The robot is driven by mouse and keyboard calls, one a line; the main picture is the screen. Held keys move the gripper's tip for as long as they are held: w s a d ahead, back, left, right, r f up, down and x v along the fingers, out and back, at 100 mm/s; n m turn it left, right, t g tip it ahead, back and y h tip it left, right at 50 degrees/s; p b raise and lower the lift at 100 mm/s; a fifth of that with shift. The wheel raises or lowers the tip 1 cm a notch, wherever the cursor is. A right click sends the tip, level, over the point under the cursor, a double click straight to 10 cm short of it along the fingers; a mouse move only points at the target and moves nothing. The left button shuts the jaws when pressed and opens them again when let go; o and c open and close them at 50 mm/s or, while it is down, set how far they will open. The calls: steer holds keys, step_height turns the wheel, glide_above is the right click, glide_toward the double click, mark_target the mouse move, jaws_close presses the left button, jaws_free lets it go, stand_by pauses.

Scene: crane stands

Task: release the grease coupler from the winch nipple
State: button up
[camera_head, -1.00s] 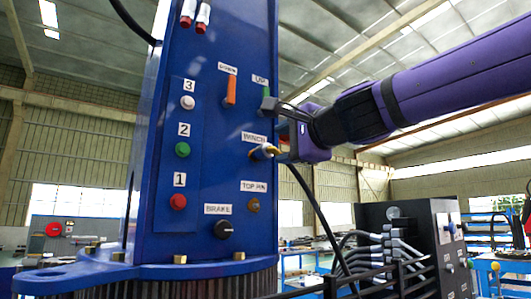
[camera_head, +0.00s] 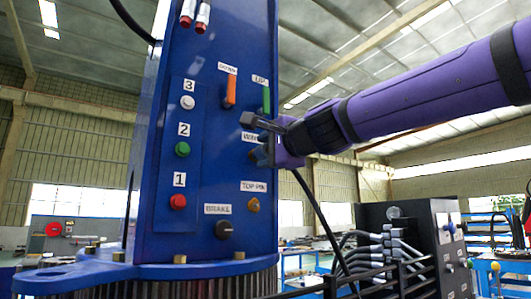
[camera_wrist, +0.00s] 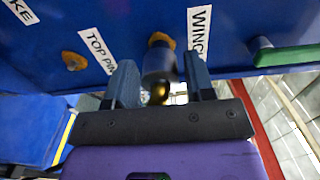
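The grease coupler (camera_wrist: 158,64) is a dark cylinder in the wrist view, seated against the brass-coloured winch nipple (camera_wrist: 160,40) on the blue panel (camera_head: 205,130). My gripper (camera_head: 262,139) is at the panel beside the WINCH label (camera_head: 249,138). In the wrist view, my gripper (camera_wrist: 161,82) has one finger on each side of the coupler. The fingers are apart, with narrow gaps to the coupler, and do not appear clamped on it. A brassy part (camera_wrist: 159,93) shows at the coupler's near end. In the head view my fingers hide most of the coupler.
A black hose (camera_head: 316,210) hangs below my gripper. The green UP lever (camera_head: 266,99) is just above it, and the TOP PIN fitting (camera_head: 253,205) is below. The BRAKE knob (camera_head: 223,229) and orange lever (camera_head: 230,91) are on the same panel.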

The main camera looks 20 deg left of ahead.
steer(key=c, duration=0.7)
jaws_close()
steer(key=shift+v, duration=2.05)
